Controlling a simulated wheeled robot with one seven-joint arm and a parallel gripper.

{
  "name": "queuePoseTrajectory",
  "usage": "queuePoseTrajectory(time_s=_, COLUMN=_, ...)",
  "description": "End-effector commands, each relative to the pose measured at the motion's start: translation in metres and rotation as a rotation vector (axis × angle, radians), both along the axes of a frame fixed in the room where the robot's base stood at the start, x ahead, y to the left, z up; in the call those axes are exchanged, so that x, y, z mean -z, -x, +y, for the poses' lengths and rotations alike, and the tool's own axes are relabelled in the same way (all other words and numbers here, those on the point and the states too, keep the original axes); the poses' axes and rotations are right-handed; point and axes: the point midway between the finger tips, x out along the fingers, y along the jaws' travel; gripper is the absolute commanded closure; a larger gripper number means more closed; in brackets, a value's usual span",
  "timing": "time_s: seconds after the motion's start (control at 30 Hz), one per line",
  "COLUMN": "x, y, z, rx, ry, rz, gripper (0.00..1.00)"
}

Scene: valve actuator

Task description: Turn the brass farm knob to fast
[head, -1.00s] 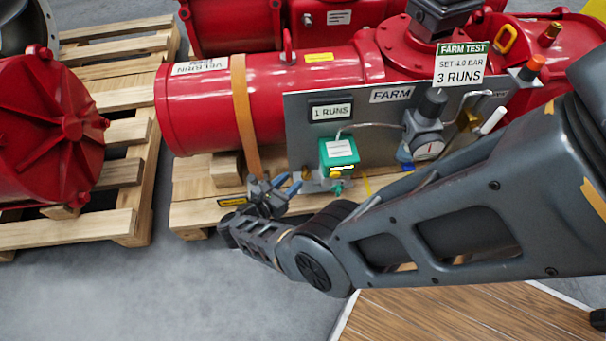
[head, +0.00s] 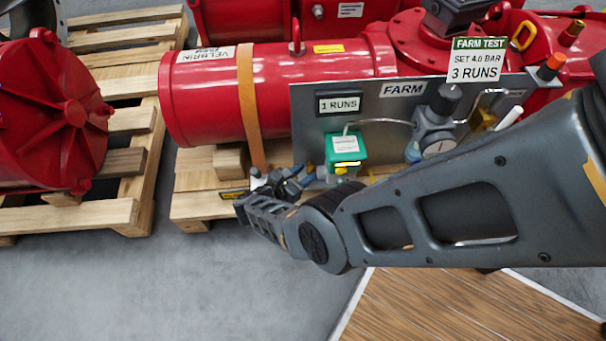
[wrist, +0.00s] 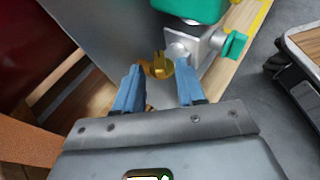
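The brass knob (wrist: 160,66) shows in the wrist view, low on the grey panel, left of a pale metal block under the green box (wrist: 192,8). My gripper (wrist: 157,72) has its two blue fingers apart, one on each side of the knob at the tips. I cannot tell whether either finger touches it. In the head view my gripper (head: 298,178) is just left of and below the green box (head: 345,148). I cannot clearly make out the brass knob there. No fast marking is readable.
The grey panel (head: 305,130) carries a "1 RUNS" display (head: 339,103) and a regulator with a gauge (head: 438,146). A sign (head: 475,62) reads "SET 4.0 BAR, 3 RUNS". The pallet (head: 205,205) lies below.

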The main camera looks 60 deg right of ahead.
Motion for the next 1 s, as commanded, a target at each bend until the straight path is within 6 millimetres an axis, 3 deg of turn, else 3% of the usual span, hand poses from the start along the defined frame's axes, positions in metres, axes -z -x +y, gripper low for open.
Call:
queuePoseTrajectory(time_s=0.2, x=-0.0002, y=0.0, z=-0.0003, rx=-0.001, ry=0.001, rz=0.001, gripper=0.61)
queuePoseTrajectory(time_s=0.6, x=-0.0002, y=-0.0001, z=-0.0001, rx=-0.001, ry=0.001, rz=0.001, gripper=0.99)
queuePoseTrajectory(time_s=1.0, x=-0.0001, y=0.0003, z=-0.001, rx=-0.003, ry=0.001, rz=0.0, gripper=1.0)
